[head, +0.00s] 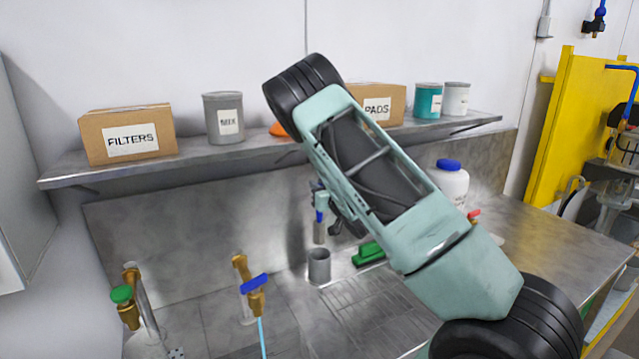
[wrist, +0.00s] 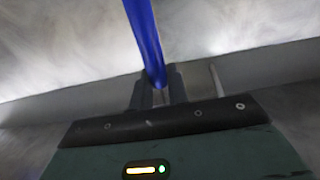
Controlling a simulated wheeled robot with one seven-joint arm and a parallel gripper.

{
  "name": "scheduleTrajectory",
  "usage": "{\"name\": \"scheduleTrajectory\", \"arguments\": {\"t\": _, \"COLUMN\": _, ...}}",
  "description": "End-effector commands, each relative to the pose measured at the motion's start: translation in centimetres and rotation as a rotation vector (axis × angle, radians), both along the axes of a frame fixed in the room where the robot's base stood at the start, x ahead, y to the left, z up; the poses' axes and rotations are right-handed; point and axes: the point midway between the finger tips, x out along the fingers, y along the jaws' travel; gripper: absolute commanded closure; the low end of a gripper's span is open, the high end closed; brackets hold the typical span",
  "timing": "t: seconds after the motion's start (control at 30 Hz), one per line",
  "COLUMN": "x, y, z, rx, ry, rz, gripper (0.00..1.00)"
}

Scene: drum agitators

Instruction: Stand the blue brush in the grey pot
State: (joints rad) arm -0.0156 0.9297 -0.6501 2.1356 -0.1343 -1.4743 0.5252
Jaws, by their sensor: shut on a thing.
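The blue brush (wrist: 145,40) is between the fingers of my gripper (wrist: 158,85) in the wrist view, with its blue shaft running up out of the picture. In the head view my gripper (head: 320,190) is partly hidden behind my arm. The blue brush (head: 320,216) hangs below it, roughly upright, with a greyish lower part. The grey pot (head: 319,268) stands on the steel counter directly below the brush in the picture. The brush's lower end appears just above the pot's rim; I cannot tell the exact gap or depth.
A green scrubbing brush (head: 368,254) lies right of the pot. A white bottle with a blue cap (head: 450,184) stands farther right. Brass taps with green (head: 121,294) and blue (head: 254,283) handles stand front left. A shelf (head: 240,150) holding boxes and tins runs above.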

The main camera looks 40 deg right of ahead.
Motion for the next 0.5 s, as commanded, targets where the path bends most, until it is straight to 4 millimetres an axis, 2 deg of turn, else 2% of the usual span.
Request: {"name": "scheduleTrajectory", "arguments": {"t": 0.5, "x": 0.0, "y": 0.0, "z": -4.4, "rx": 0.001, "ry": 0.000, "rz": 0.000, "gripper": 1.00}}
